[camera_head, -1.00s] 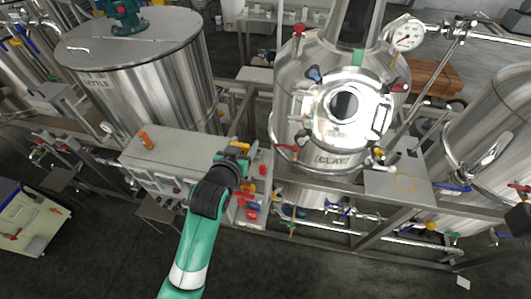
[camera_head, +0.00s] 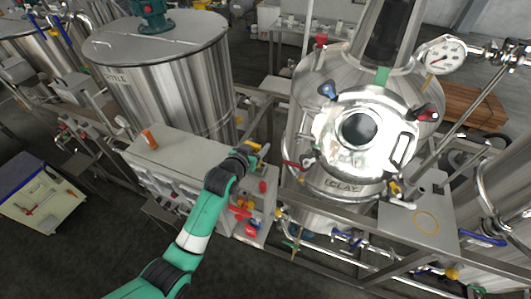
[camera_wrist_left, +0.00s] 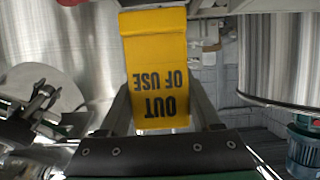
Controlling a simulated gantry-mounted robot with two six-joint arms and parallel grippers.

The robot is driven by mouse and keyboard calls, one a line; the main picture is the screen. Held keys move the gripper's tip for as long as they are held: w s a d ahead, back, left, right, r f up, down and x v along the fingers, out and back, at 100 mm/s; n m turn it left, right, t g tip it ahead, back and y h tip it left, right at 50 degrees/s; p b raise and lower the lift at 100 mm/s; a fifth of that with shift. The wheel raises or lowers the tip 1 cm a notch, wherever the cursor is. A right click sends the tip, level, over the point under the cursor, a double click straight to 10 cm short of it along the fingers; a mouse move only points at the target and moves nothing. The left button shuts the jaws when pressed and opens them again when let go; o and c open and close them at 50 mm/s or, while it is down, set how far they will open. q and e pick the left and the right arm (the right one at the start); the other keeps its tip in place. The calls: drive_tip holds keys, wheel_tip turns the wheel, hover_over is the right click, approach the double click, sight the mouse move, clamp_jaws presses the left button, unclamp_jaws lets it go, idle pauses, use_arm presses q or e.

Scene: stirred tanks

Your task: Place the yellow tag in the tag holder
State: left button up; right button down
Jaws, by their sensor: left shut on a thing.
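The yellow tag (camera_wrist_left: 155,65) fills the upper middle of the left wrist view, its "OUT OF USE" lettering upside down. My left gripper (camera_wrist_left: 162,112) is shut on it, with one finger on each side of the tag's lower part. In the head view, my left gripper (camera_head: 253,152) is above the right end of the grey box, with a little yellow showing at its tip. I cannot make out which part is the tag holder. My right gripper is not in view.
The grey control box (camera_head: 180,155) has an orange part on top and red and yellow parts at its right end. A large kettle tank (camera_head: 165,85) stands behind it. The shiny "CLAY" tank (camera_head: 318,125) with valves and pipes is to the right.

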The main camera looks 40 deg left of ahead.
use_arm(q)
drive_tip(key=f+b, duration=0.4)
drive_tip(key=shift+w+a, duration=0.2)
drive_tip(key=shift+w, duration=0.15)
drive_tip(key=shift+s+d, duration=0.1)
drive_tip(key=shift+s, duration=0.05)
drive_tip(key=shift+r, duration=0.15)
drive_tip(key=shift+f, duration=0.3)
drive_tip(key=o, duration=1.4)
